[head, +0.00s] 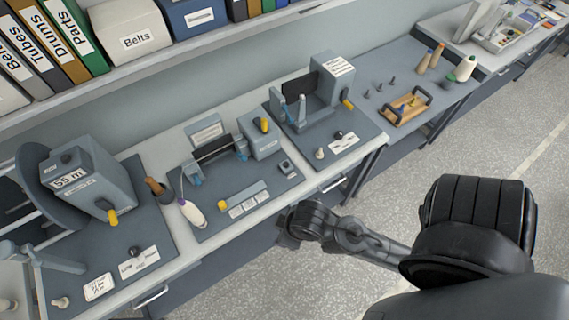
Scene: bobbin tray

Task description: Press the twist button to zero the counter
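A grey counter box (88,178) stands on the left station, with a display that seems to read "55 m" (70,181) and a yellow handle (112,217) on its front. A small dark knob (135,252) sits on the base plate before it, beside a white label. A pale knob (61,302) is nearer the front-left. Which of these is the twist button I cannot tell for certain. My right gripper (291,228) is beyond the front edge of the bench, apart from all these knobs. Its fingers are too dark and small to read. My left gripper is not in view.
A middle station (235,200) carries a white bobbin (191,213) and a small dark button block (286,168). A right station (345,140) has another dark knob (339,135) and pale knob (320,153). A wooden tray (407,107) lies farther right. The floor in front is clear.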

